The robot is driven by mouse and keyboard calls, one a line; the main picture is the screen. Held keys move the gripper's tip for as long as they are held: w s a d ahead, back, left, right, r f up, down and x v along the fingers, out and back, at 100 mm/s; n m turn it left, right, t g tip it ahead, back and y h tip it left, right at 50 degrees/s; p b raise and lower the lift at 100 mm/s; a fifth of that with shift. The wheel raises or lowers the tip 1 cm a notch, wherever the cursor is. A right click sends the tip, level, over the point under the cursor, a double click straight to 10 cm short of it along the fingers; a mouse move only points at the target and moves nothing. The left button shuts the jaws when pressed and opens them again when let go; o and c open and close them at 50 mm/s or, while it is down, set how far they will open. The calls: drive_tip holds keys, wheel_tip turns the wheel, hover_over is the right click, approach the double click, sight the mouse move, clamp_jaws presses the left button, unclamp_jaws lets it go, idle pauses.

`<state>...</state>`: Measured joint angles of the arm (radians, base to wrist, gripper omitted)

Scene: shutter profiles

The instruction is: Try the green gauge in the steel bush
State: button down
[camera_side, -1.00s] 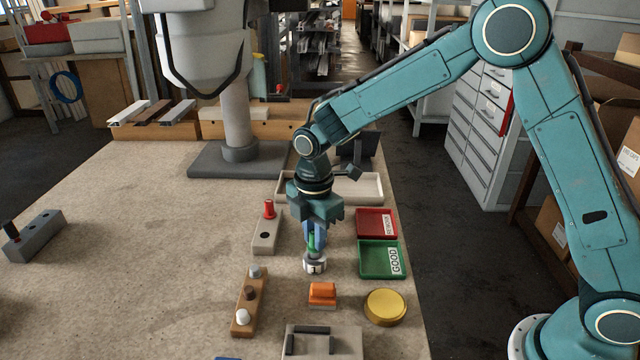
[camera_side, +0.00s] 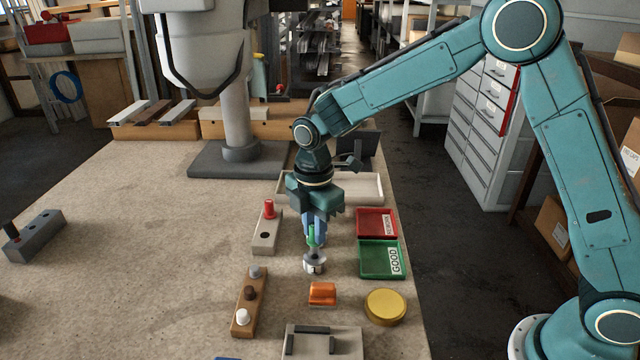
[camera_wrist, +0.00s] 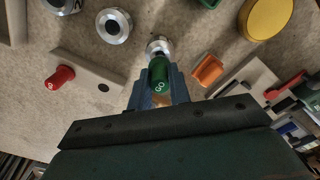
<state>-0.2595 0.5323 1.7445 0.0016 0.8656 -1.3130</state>
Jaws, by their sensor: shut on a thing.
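My gripper (camera_side: 313,235) is shut on the green gauge (camera_side: 311,238), between blue fingers. In the wrist view the green handle (camera_wrist: 159,83) shows light lettering, with a steel end beyond it. The steel bush (camera_side: 315,267), with a dark mark, is directly below the gauge in the side view. The gauge's lower end overlaps the bush in the picture, so I cannot tell whether it is inside or just above. The wrist view also shows another steel ring (camera_wrist: 113,27) and part of one more (camera_wrist: 62,5); my gripper seems to hide these in the side view.
A red gauge (camera_side: 269,209) stands in a pale block (camera_side: 266,246) with an empty hole. Red (camera_side: 373,211) and green (camera_side: 367,262) trays lie right. An orange piece (camera_side: 322,294) and yellow disc (camera_side: 386,306) are nearer; a brown block (camera_side: 247,305) with several plugs is left.

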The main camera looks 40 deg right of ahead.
drive_tip(key=shift+r, duration=0.65)
drive_tip(key=shift+r, duration=0.3)
drive_tip(key=shift+r, duration=0.75)
drive_tip(key=shift+r, duration=0.7)
drive_tip(key=shift+r, duration=0.25)
